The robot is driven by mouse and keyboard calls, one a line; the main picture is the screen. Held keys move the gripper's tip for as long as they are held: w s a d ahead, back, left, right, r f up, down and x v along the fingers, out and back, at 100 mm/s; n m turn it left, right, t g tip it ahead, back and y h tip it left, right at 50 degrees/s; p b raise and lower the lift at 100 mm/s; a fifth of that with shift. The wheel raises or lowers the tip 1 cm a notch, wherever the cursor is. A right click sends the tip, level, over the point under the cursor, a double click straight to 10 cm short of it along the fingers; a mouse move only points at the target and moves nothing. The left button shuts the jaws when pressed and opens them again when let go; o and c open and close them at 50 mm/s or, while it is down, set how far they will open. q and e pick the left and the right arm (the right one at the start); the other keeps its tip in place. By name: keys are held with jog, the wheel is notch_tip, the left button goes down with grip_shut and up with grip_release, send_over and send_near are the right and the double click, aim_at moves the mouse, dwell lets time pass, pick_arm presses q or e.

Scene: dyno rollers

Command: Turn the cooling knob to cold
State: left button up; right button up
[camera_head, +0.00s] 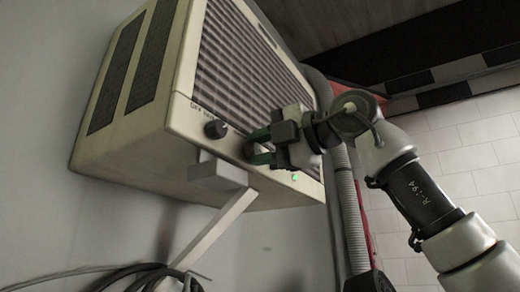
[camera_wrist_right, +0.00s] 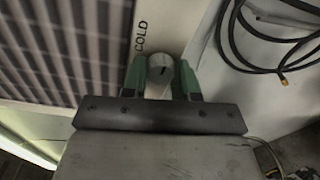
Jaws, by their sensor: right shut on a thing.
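A cream air-conditioning unit (camera_head: 130,150) is mounted on the wall. My right gripper (camera_head: 251,147) is at the panel below its grille. In the right wrist view, the two green fingers of the right gripper (camera_wrist_right: 161,72) are shut on the sides of a round grey knob (camera_wrist_right: 160,66). The knob has a dark mark on its face. A printed COLD label (camera_wrist_right: 141,36) is beside the knob. In the head view the fingers mostly hide this knob. My left gripper is not in view.
A second, dark knob (camera_head: 215,129) with printed lettering is left of the gripper. A small green light (camera_head: 295,177) is lit on the panel. A white bracket (camera_head: 218,222) supports the unit. Black cable (camera_head: 135,275) hangs below, and a ribbed hose (camera_head: 350,215) runs down at the right.

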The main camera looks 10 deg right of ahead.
jog(key=shift+d, duration=0.1)
jog(key=o, duration=0.9)
jog(key=shift+d, duration=0.1)
jog(key=shift+s, duration=0.1)
jog(key=shift+s+d+f+b, duration=0.1)
jog(key=shift+s+d+b, duration=0.15)
jog(key=shift+b, duration=0.1)
jog(key=b+v, duration=0.3)
jog(key=v, duration=0.7)
jog(key=shift+w, duration=0.1)
